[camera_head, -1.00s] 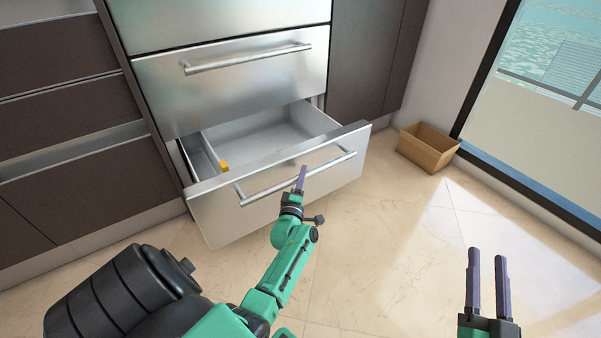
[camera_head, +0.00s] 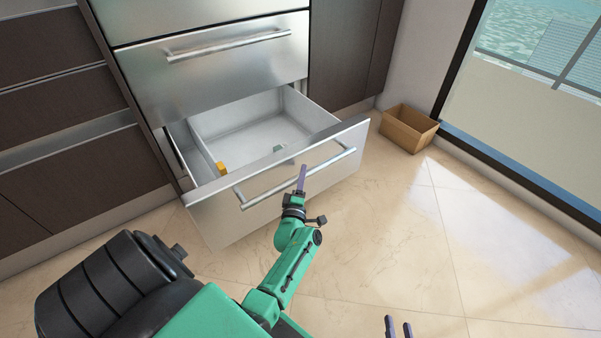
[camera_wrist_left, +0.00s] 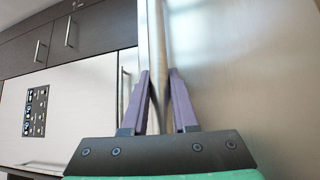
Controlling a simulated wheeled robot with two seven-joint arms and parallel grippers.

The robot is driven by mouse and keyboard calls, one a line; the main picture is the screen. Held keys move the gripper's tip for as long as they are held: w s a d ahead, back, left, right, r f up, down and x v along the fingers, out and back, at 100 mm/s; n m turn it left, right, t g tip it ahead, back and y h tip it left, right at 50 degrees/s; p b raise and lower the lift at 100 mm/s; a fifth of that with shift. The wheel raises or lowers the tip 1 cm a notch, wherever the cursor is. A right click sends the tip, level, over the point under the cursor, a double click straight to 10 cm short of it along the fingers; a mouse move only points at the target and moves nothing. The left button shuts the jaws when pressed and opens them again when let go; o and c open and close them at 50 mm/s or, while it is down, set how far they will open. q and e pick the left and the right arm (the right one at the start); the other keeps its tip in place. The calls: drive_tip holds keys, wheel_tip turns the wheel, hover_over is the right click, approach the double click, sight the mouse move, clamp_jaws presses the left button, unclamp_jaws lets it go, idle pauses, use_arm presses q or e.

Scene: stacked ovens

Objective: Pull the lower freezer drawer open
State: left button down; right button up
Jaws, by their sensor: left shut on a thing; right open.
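The lower freezer drawer (camera_head: 222,211) is a stainless steel front with a white interior, standing well out from the cabinet. Its bar handle (camera_head: 257,197) runs across the front. My left gripper (camera_head: 301,178) is at the right part of this handle and is shut on it. In the left wrist view the two purple fingers (camera_wrist_left: 155,105) close around the handle bar (camera_wrist_left: 158,45). My right gripper (camera_head: 398,326) is open and empty above the floor; only its fingertips show at the bottom edge.
The upper drawer (camera_head: 210,75) above is shut. Inside the open drawer are a yellow item (camera_head: 221,168) and a small greenish item (camera_head: 279,148). A cardboard box (camera_head: 408,128) stands on the floor by the window. The tiled floor (camera_head: 400,220) on the right is clear.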

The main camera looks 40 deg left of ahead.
use_arm(q)
drive_tip(key=shift+d, duration=0.1)
idle(0.3)
drive_tip(key=c, duration=0.7)
unclamp_jaws()
use_arm(e)
drive_tip(key=shift+r, duration=0.1)
use_arm(q)
drive_tip(key=p+v, duration=0.3)
drive_tip(key=v, duration=1.1)
drive_tip(key=shift+s+d+p, duration=0.1)
drive_tip(key=shift+s+p, duration=0.25)
use_arm(e)
drive_tip(key=shift+n+g, duration=0.3)
drive_tip(key=shift+g, duration=0.1)
wheel_tip(320, 180, up, 4)
drive_tip(key=shift+w+d+r, duration=0.1)
drive_tip(key=shift+r, duration=0.1)
